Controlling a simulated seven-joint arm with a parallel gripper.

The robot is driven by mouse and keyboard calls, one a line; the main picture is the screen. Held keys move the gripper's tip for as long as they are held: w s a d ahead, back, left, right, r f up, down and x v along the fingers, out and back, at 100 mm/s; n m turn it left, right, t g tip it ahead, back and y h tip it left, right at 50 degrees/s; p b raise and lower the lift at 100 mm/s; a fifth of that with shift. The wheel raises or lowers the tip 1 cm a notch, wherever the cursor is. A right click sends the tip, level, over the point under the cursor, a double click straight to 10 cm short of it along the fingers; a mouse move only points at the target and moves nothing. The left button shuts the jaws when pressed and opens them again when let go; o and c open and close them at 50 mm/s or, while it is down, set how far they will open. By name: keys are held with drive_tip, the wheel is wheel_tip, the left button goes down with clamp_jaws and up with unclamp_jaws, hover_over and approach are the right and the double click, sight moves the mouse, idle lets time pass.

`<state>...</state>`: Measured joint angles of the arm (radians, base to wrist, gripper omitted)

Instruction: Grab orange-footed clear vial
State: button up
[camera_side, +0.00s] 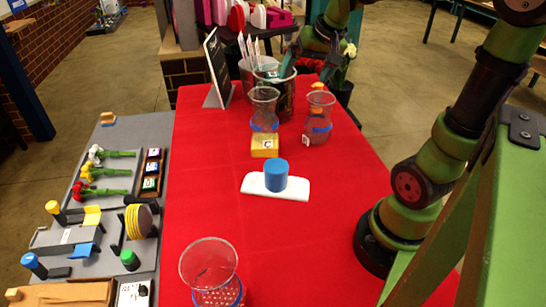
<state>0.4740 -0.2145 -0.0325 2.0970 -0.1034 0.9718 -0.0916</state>
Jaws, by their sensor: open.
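A clear vial (264,100) with a blue band stands at the back middle of the red table, directly behind or on a yellow-orange block (264,146) marked with a letter; I cannot tell whether the block is its foot. A second clear vessel (317,118) with a blue band stands to its right. A third, larger one (208,262) is at the front, cut off by the picture's lower edge. My gripper (307,72) is open above the back of the table, behind and above the vials. Its fingertips are partly lost against the dark background.
A dark bucket (284,103) with white sticks stands behind the vials, beside a black sign (217,70). A blue cylinder (276,175) rests at a white plate (255,185) mid-table. A grey board (115,135) with flowers and tools is left. The red table (320,230) has free room.

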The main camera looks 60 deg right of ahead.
drive_tip(key=s+a+n+t+y, duration=0.1)
drive_tip(key=s+a, duration=0.2)
drive_tip(key=a, duration=0.5)
drive_tip(key=s+a+f+n+y, duration=0.1)
drive_tip(key=s+a, duration=0.3)
drive_tip(key=a, duration=0.4)
drive_tip(key=shift+a+n+t+y, duration=0.15)
drive_tip(key=shift+n+t+y, duration=0.2)
drive_tip(key=shift+n, duration=0.45)
drive_tip(key=shift+s+a+r+n+t+y, duration=0.15)
drive_tip(key=shift+s+a+r+n+t, duration=0.1)
drive_tip(key=shift+a, duration=0.2)
drive_tip(key=shift+s+a+r+n+t+y, duration=0.1)
drive_tip(key=shift+s+a+r+n, duration=0.15)
drive_tip(key=shift+a, duration=0.2)
drive_tip(key=shift+c, duration=1.4)
drive_tip(key=c, duration=0.4)
